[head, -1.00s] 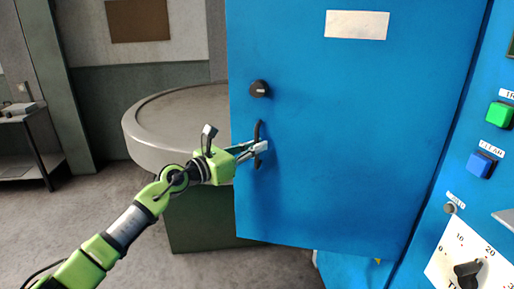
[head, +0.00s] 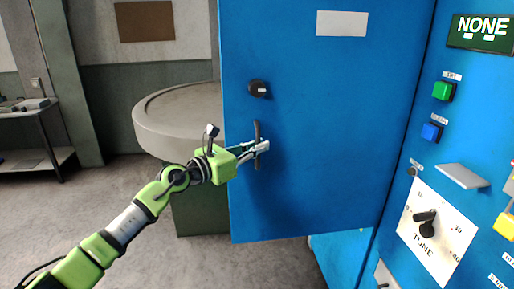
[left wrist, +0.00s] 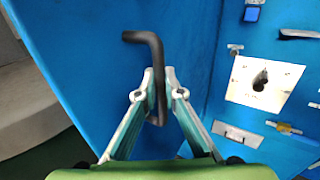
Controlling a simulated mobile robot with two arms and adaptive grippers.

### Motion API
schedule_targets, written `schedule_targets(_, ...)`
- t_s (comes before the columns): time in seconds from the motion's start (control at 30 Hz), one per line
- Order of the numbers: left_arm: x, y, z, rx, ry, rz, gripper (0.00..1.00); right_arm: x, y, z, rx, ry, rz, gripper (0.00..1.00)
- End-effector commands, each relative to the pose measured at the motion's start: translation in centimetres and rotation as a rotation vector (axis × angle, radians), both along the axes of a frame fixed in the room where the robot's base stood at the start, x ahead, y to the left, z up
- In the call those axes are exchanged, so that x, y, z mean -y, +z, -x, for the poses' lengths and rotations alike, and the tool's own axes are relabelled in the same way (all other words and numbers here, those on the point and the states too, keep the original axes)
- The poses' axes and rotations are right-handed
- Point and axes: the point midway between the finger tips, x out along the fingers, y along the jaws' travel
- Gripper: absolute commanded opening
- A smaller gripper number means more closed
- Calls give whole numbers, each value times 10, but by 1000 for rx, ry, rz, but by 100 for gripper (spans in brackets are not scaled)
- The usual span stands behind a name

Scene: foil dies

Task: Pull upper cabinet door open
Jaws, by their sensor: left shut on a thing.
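The blue upper cabinet door (head: 325,110) stands ajar, swung out from the blue cabinet front at its right edge. It carries a white blank label, a black round knob (head: 259,89) and a dark upright bar handle (head: 257,131). My left gripper (head: 262,147) is shut on the handle at its lower part. In the left wrist view both fingertips (left wrist: 159,80) lie on either side of the black handle (left wrist: 155,48), whose upper bend stays clear above them. My right gripper is not in view.
The cabinet front at right has a green button (head: 442,91), a blue button (head: 432,131), a dial plate (head: 437,232) and a small grey ledge (head: 462,176). A round grey table (head: 180,115) stands behind the door's left edge. A dark shelf (head: 45,140) is at far left.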

Motion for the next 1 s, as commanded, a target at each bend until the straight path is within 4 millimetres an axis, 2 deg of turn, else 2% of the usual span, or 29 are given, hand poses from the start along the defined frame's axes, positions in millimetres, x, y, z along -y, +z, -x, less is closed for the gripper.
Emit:
schedule_targets(0.23,1,1,0,3,-1,2,0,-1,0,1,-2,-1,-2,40)
schedule_targets(0.27,1,1,0,3,-1,2,16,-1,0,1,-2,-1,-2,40)
schedule_targets(0.3,1,1,0,3,-1,2,25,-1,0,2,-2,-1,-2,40)
schedule_targets(0.73,-3,0,3,1,0,1,25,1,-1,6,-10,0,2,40)
schedule_targets(0.87,-16,-1,12,1,1,-1,25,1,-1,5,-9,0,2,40)
schedule_targets(1.0,-36,-1,30,1,2,-2,25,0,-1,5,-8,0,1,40)
